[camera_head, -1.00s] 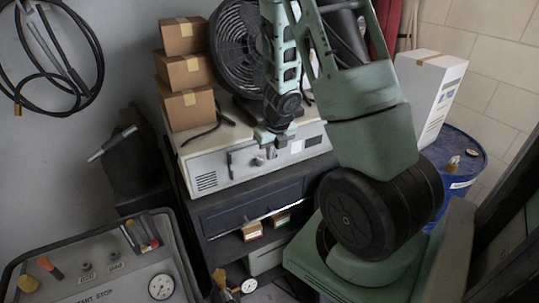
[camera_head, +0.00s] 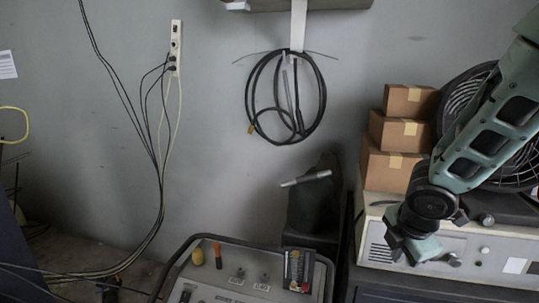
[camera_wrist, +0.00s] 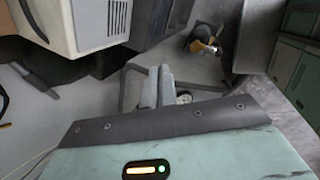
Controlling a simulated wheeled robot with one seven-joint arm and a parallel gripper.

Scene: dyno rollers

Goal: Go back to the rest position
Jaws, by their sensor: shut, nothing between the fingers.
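My gripper (camera_head: 418,247) hangs at the lower end of my green arm, at the right of the head view. It appears in front of the left part of a pale equipment box (camera_head: 455,240); I cannot tell the gap between them. In the wrist view the two grey fingers of my gripper (camera_wrist: 157,84) are close together with nothing held. A corner of a pale vented box (camera_wrist: 85,25) shows at the upper left of the wrist view.
Three cardboard boxes (camera_head: 397,133) are stacked beside a black fan (camera_head: 470,90), which my arm partly covers. A control console (camera_head: 225,285) stands at the bottom. Coiled black cable (camera_head: 250,100) hangs on the wall. A power strip (camera_head: 176,48) with cords is at left.

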